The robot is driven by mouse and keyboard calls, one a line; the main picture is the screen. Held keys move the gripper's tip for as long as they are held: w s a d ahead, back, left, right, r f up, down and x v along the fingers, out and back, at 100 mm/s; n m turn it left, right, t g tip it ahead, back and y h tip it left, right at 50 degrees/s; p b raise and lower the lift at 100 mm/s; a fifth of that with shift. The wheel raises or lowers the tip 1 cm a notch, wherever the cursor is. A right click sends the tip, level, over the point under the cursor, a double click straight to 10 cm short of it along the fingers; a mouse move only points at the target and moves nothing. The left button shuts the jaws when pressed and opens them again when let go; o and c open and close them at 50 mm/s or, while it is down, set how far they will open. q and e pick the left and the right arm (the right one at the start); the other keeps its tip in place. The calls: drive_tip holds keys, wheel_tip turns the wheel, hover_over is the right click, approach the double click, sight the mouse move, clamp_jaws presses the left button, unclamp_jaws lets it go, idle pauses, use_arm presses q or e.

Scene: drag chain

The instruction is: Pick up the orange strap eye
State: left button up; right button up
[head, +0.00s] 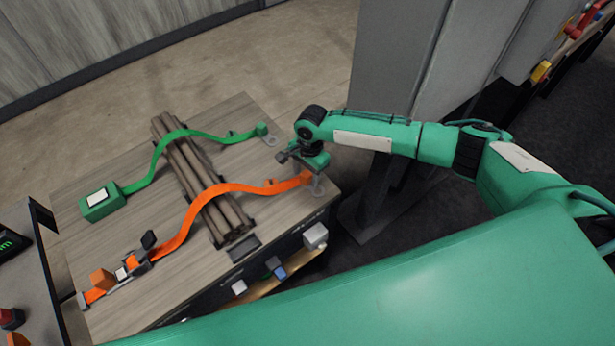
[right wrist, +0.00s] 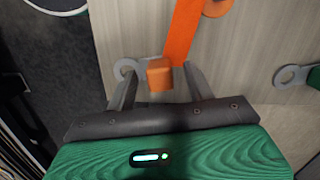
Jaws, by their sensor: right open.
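The orange strap (head: 205,203) runs across a bundle of brown logs (head: 205,185) on a wooden table. Its orange strap eye (head: 306,177) is at the table's right edge, by a metal ring. In the right wrist view the orange eye block (right wrist: 160,75) lies between the fingers of my right gripper (right wrist: 158,85), with a grey ring plate beside it. The fingers are open, one on each side of the block, with gaps visible. In the head view my right gripper (head: 308,160) is just above the strap end. My left gripper is not in view.
A green strap (head: 165,145) with a green box (head: 99,203) also crosses the logs. The orange strap's ratchet (head: 133,264) is at the table's near left. A second ring plate (right wrist: 292,76) lies to the right in the wrist view. A shelf with small blocks (head: 277,267) is below the table edge.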

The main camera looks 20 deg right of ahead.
drive_tip(key=shift+a+f, duration=0.1)
drive_tip(key=shift+f, duration=0.45)
drive_tip(key=c, duration=1.1)
drive_tip(key=shift+r, duration=0.15)
